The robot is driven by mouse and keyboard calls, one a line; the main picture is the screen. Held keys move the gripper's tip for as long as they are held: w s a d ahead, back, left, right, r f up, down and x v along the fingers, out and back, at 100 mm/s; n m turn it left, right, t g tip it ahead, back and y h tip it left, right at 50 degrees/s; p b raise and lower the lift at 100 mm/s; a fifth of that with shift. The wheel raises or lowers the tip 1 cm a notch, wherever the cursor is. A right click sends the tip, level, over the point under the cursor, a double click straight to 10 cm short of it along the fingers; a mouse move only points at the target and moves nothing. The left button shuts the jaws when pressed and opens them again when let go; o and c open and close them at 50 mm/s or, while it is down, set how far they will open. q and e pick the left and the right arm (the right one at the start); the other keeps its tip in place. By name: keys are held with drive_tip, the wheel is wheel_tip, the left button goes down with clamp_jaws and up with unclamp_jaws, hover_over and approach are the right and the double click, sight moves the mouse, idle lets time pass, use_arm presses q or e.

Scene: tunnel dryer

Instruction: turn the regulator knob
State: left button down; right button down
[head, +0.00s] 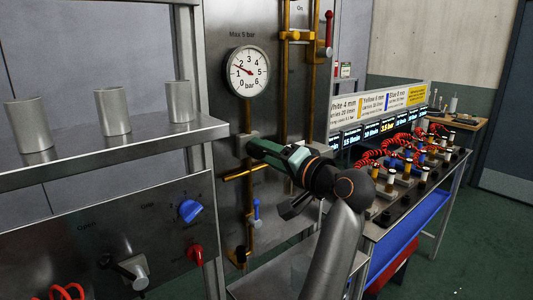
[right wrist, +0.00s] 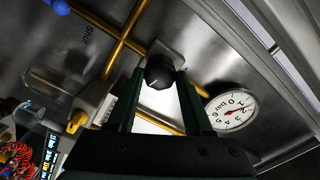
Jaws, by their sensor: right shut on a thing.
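The regulator knob is a small black knob (right wrist: 159,73) on a metal block on the steel panel. It shows between the fingers in the right wrist view. My right gripper (head: 257,147) reaches the panel below the round pressure gauge (head: 247,72) and is shut on the knob; its two fingers also show in the right wrist view (right wrist: 160,82). In the head view the gripper hides the knob. The gauge also shows in the right wrist view (right wrist: 231,108), and its red needle points near 2 bar. My left gripper is not in view.
Brass pipes (head: 285,90) run around the knob, with a red-handled lever (head: 329,30) above and a small blue valve handle (head: 256,210) below. A steel shelf (head: 80,155) with metal cups stands left. A bench with red coiled hoses (head: 368,160) stands right.

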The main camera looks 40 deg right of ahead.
idle(0.3)
drive_tip(key=shift+c, duration=1.5)
unclamp_jaws()
drive_tip(key=s+b, duration=0.6)
drive_tip(key=s, duration=0.6)
drive_tip(key=shift+s+d+b, duration=0.25)
drive_tip(key=shift+d+b, duration=0.15)
drive_tip(key=shift+r, duration=0.1)
